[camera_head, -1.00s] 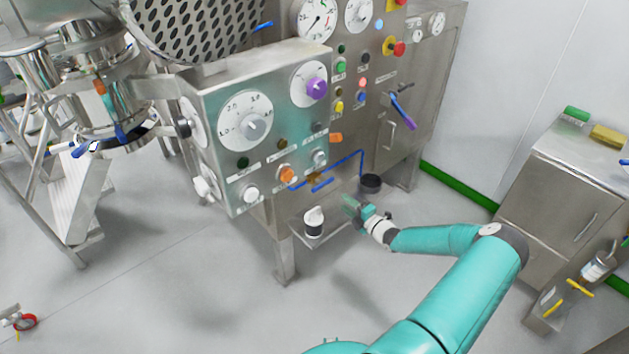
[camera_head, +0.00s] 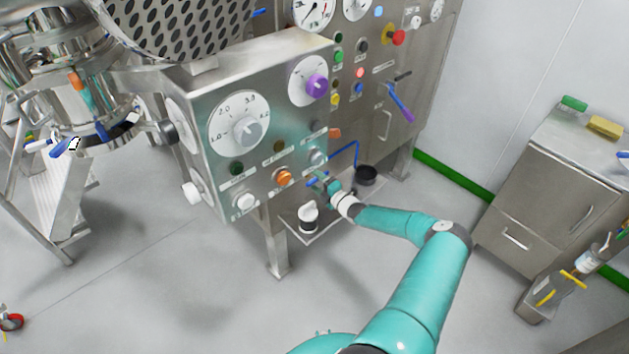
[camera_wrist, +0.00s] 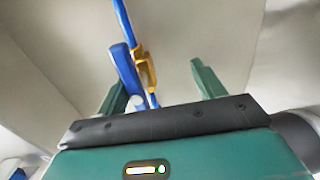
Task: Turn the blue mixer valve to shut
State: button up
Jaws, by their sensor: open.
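The blue valve handle (camera_wrist: 127,70) shows in the wrist view beside a brass valve body (camera_wrist: 146,70) on a thin blue pipe (camera_wrist: 121,20). My gripper (camera_wrist: 160,85) is open. The handle and brass body lie between its two green fingers, nearer the left one; I cannot tell whether a finger touches the handle. In the head view my gripper (camera_head: 320,180) is just below the control box's lower right corner, at the valve. There it mostly hides the valve, and the blue pipe (camera_head: 345,150) runs behind.
The steel control box (camera_head: 262,110) with dials and buttons overhangs close to my gripper. A small shelf (camera_head: 322,228) with a black-and-white knob (camera_head: 308,214) sits below. A black cup (camera_head: 366,175) stands to the right. A steel cabinet (camera_head: 545,190) stands far right. Open floor lies in front.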

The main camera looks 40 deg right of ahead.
jog(key=r, duration=0.1)
jog(key=s+r, duration=0.1)
jog(key=r, duration=0.1)
jog(key=shift+s+a+r, duration=0.1)
jog(key=shift+s+r, duration=0.2)
jog(key=shift+s, duration=0.1)
jog(key=shift+w+a+f, duration=0.2)
jog(key=shift+w+f, duration=0.75)
jog(key=shift+w, duration=0.3)
jog(key=shift+s+a+r, duration=0.15)
jog(key=shift+s+r, duration=0.4)
jog(key=shift+c, duration=1.2)
jog(key=c, duration=0.4)
jog(key=shift+w+f, duration=0.15)
jog(key=shift+f, duration=0.05)
grip_shut()
jog(key=shift+s+d, duration=0.25)
jog(key=shift+s+d, duration=0.1)
jog(key=shift+d, duration=0.05)
